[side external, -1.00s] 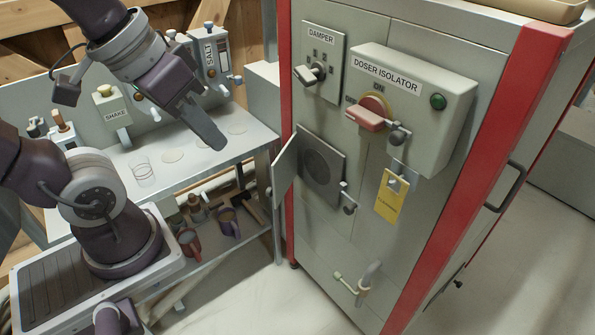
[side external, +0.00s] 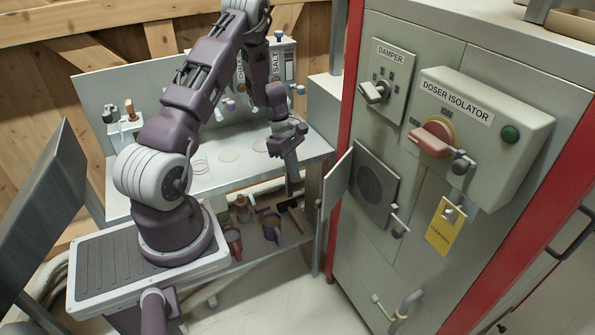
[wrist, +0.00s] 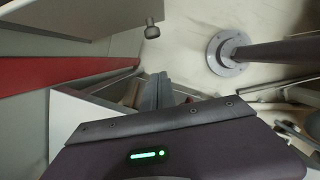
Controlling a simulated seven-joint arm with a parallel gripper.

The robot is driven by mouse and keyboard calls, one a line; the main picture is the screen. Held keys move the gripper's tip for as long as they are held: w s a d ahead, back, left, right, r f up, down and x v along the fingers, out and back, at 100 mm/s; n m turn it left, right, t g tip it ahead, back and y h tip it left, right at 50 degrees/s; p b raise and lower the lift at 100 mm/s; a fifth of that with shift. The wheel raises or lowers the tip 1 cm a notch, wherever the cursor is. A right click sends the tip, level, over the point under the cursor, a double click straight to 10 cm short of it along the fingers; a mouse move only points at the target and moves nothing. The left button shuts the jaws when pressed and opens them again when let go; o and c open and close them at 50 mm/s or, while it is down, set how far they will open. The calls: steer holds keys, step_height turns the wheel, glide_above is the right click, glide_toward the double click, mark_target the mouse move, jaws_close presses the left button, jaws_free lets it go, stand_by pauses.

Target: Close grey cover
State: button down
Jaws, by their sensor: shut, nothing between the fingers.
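The grey cover (side external: 337,185) is a thin flap on the machine's front. It stands swung open to the left, its free edge toward the table. Beside it is the dark square plate with a round face (side external: 374,188), uncovered, with a small latch handle (side external: 398,222) at its right. My gripper (side external: 294,190) is shut and empty, pointing down left of the cover and apart from it, in front of the table's right end. In the wrist view its closed fingers (wrist: 165,92) point away from the camera; a pale panel edge beside them cannot be identified surely.
The doser isolator box (side external: 482,112) and damper switch (side external: 387,80) project from the machine above. A yellow tag (side external: 444,228) hangs to the right. A table (side external: 230,165) with a lower shelf holding mugs (side external: 271,228) stands behind my gripper. The floor in front is clear.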

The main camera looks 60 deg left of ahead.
mark_target(332, 206)
steer(key=w+d+f, duration=0.2)
steer(key=d+f, duration=0.2)
steer(key=f, duration=0.1)
steer(key=shift+w+d+f, duration=0.35)
steer(key=shift+w+d, duration=0.05)
steer(key=w+d+n, duration=0.1)
steer(key=d+n, duration=0.1)
steer(key=w+d+n, duration=0.1)
steer(key=d, duration=0.2)
steer(key=w+d+n+t+y, duration=0.1)
steer(key=d+n, duration=0.1)
steer(key=shift+d+n, duration=0.2)
steer(key=shift+n, duration=0.1)
steer(key=w+d+n+y, duration=0.1)
steer(key=w+d+n, duration=0.4)
steer(key=w+n, duration=0.1)
steer(key=shift+w, duration=0.4)
steer(key=shift+w+d+n, duration=0.1)
steer(key=shift+n, duration=0.2)
